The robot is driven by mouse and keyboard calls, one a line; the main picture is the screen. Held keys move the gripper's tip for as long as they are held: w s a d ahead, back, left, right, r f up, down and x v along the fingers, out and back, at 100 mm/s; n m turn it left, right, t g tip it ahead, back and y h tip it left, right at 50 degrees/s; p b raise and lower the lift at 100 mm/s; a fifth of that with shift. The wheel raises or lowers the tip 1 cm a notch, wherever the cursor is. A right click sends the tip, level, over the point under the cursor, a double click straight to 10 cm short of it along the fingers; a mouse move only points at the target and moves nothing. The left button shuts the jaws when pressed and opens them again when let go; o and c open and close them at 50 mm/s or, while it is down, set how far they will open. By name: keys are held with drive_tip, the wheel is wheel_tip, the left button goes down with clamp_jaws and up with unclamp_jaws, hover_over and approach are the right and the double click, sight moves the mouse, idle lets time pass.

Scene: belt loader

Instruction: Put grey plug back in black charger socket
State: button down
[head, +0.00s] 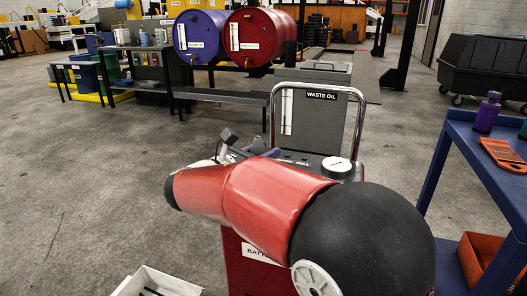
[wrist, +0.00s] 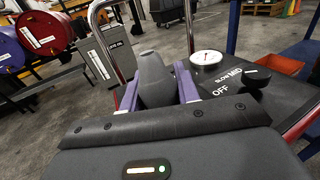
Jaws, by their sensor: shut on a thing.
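In the wrist view, my gripper (wrist: 157,88) has its two purple fingers closed on the sides of the grey plug (wrist: 153,75), whose rounded body stands up between them. The charger's dark top panel (wrist: 225,82) lies around and beyond the fingers, with a white dial, a black knob and the words OFF, SLOW and MED. I cannot see the black socket or whether the plug touches it. In the head view, my red arm hides most of the red charger (head: 235,258). Only a bit of my purple gripper (head: 262,151) shows above the arm, and the plug cannot be made out there.
A blue cart (head: 465,135) with a purple bottle and orange items is close on the right. A white bin (head: 160,283) sits at lower left. The left floor is open.

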drive_tip(key=shift+f+b, duration=0.65)
drive_tip(key=shift+f, duration=0.8)
drive_tip(key=c, duration=0.9)
unclamp_jaws()
drive_tip(key=shift+c, duration=0.2)
drive_tip(key=v, duration=0.8)
drive_tip(key=shift+d, duration=0.1)
